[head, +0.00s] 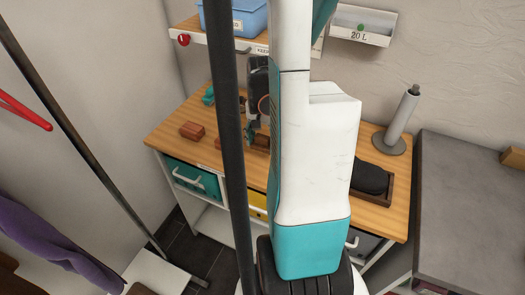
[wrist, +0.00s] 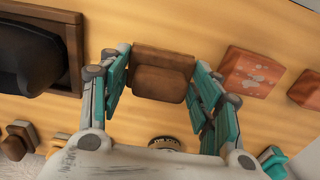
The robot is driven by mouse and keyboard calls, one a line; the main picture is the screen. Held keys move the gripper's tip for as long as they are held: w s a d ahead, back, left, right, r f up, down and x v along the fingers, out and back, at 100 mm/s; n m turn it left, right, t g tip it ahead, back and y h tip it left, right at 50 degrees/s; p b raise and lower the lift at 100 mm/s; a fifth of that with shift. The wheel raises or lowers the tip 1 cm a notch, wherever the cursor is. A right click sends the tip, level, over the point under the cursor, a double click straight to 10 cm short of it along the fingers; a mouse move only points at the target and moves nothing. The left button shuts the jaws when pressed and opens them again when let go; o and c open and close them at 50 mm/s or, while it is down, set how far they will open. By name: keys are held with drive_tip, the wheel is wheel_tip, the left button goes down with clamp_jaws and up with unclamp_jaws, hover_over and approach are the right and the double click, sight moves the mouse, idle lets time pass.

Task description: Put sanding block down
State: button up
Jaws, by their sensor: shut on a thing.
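My gripper (head: 251,136) is over the wooden workbench (head: 170,134), partly hidden behind a dark pole and my arm in the head view. In the wrist view my gripper (wrist: 158,88) has its teal fingers on both sides of a brown block, the sanding block (wrist: 160,82), and is shut on it. The sanding block is close over the bench top; I cannot tell whether it touches the wood. In the head view it is mostly hidden.
Reddish blocks (wrist: 251,72) lie right of my gripper in the wrist view; one (head: 191,131) shows in the head view. A dark wooden tray (wrist: 75,50) holds a black object. A grey paper-roll stand (head: 389,145) stands at the bench's right. Bare wood separates the blocks and tray.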

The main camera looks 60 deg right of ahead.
sight(263, 149)
drive_tip(key=shift+f+b, duration=0.75)
drive_tip(key=shift+f, duration=1.35)
drive_tip(key=shift+f, duration=0.1)
drive_tip(key=o, duration=1.4)
wheel_tip(263, 149, up, 12)
drive_tip(key=p, duration=0.4)
